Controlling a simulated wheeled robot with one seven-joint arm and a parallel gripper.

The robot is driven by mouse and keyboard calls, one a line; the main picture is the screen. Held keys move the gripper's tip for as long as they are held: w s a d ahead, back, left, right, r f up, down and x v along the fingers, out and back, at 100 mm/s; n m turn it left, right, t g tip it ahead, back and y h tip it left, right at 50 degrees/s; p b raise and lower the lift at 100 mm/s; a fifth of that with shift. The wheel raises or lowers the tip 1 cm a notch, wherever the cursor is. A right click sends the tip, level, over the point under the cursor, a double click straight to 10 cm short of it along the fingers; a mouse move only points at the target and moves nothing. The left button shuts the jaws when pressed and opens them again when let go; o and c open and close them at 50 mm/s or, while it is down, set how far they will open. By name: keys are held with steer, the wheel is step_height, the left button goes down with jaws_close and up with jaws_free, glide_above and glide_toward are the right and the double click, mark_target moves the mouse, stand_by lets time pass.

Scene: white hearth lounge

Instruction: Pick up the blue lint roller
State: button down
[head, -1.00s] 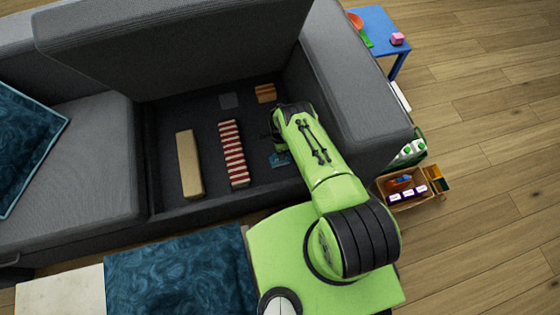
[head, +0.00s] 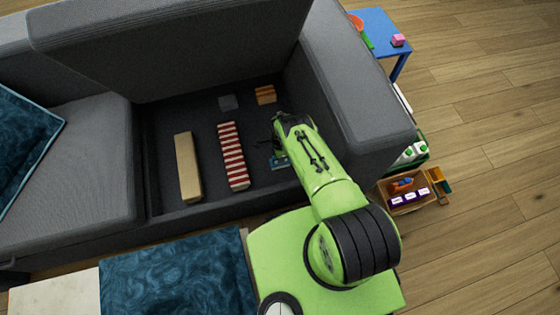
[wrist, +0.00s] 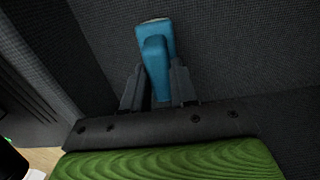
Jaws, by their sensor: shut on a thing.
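The blue lint roller (wrist: 155,38) is between the two dark fingers of my gripper (wrist: 158,88) in the wrist view, and the fingers are shut on it. In the head view a small part of the lint roller (head: 280,162) shows beside my gripper (head: 274,146), inside the open storage well of the grey sofa (head: 225,203). My green arm hides much of the gripper there. I cannot tell whether the roller touches the well floor.
In the well lie a tan block (head: 188,168), a red-and-white striped box (head: 233,156), a grey block (head: 228,102) and an orange-brown block (head: 265,95). The sofa's right armrest (head: 350,95) stands close to my arm. A wooden box (head: 408,196) sits on the floor at right.

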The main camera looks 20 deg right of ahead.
step_height(320, 180, up, 10)
steer(key=p, duration=0.5)
